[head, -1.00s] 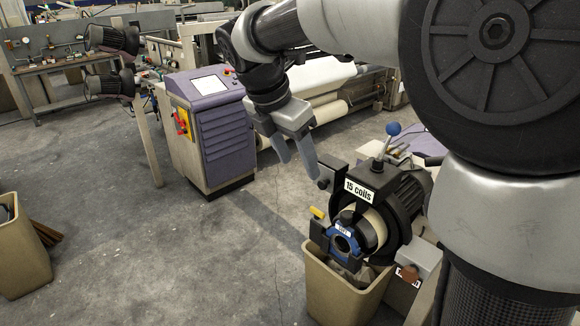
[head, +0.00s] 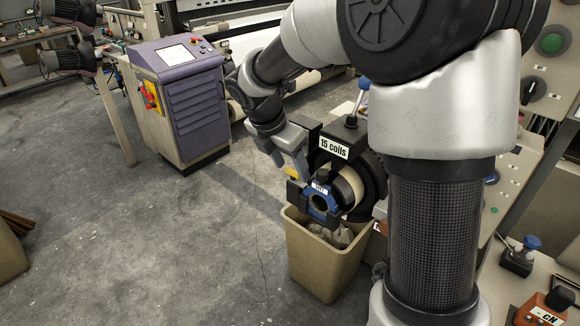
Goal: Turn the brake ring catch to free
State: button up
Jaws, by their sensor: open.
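The blue brake ring (head: 322,203) sits on the front of a dark feeder unit (head: 372,175) that carries a "15 coils" plate (head: 333,147). A small yellow catch (head: 292,171) shows at the ring's upper left. My gripper (head: 289,166) points down at the catch, its jaws open. One finger lies left of the catch in the picture and the other close to its right. I cannot tell whether either finger touches it. The catch is partly hidden by the fingers.
A tan bin (head: 325,262) stands directly below the ring. A blue-knobbed lever (head: 358,98) rises behind the feeder. A purple-topped control cabinet (head: 180,95) stands to the left. My arm covers much of the right side.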

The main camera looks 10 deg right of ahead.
jog(key=shift+f, duration=0.1)
jog(key=c, duration=1.1)
jog(key=shift+o, duration=0.3)
